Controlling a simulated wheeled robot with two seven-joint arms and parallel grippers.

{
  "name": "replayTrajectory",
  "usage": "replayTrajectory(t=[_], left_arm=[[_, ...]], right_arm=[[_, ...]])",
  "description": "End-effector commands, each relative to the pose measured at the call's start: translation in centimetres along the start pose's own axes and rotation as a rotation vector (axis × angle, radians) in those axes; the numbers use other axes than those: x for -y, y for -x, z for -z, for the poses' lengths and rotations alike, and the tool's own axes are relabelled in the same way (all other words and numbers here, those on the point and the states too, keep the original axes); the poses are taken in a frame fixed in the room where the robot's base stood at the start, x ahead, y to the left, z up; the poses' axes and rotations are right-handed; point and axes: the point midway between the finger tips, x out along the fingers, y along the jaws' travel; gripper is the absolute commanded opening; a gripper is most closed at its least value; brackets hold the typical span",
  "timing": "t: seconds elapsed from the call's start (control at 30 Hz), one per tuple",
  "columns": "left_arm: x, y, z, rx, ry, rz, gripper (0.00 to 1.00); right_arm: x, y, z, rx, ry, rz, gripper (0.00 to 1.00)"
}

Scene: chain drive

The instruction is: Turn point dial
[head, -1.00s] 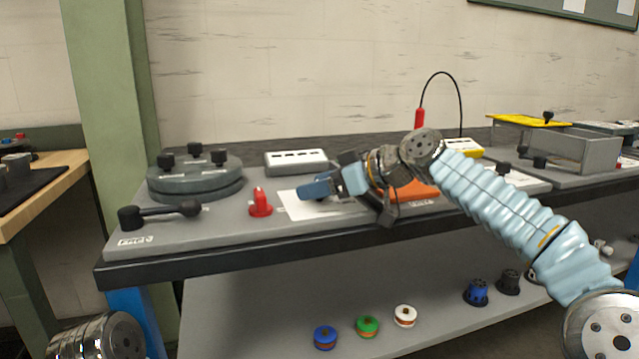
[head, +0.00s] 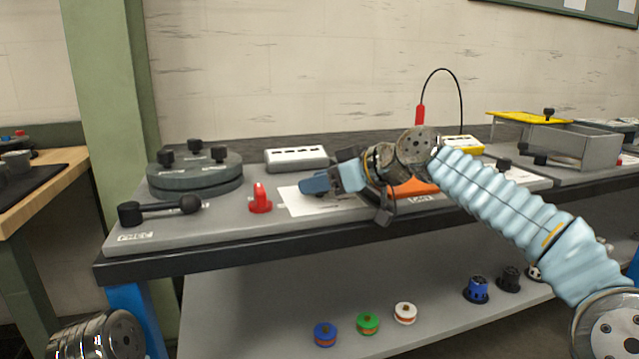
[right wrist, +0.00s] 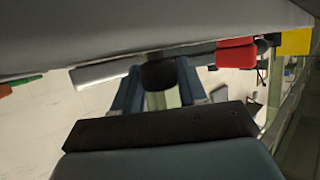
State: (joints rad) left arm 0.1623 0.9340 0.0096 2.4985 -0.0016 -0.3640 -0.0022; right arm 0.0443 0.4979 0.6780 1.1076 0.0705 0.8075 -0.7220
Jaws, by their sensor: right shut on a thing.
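My right gripper (head: 318,184) reaches in from the right, low over a white sheet (head: 296,203) on the grey bench panel. It is shut on a small dark knob (head: 320,196), which the blue fingers mostly hide in the head view. In the right wrist view the dark knob (right wrist: 158,76) sits between the two blue fingers (right wrist: 158,92). I cannot read any pointer or scale marks on the sheet. A red pointer knob (head: 260,200) stands upright to the left of the sheet, apart from the gripper. My left gripper is not in view.
A black lever handle (head: 160,210) and a round grey lidded unit (head: 195,177) with black knobs are at the left. A white box (head: 296,158) stands behind the sheet. An orange piece (head: 412,188) lies under my right wrist. Several coloured spools, one green (head: 367,322), are on the lower shelf.

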Motion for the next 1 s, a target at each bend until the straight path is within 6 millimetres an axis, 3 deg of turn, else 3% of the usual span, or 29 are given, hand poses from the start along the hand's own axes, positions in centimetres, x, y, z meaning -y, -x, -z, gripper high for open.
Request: replayTrajectory(t=[0.5,1.0], left_arm=[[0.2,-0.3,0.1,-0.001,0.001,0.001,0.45],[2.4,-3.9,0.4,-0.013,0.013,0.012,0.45]], right_arm=[[0.5,0.0,0.3,-0.004,-0.153,-0.4,0.11],[0.1,-0.1,-0.2,-0.005,-0.314,-0.771,0.11]])
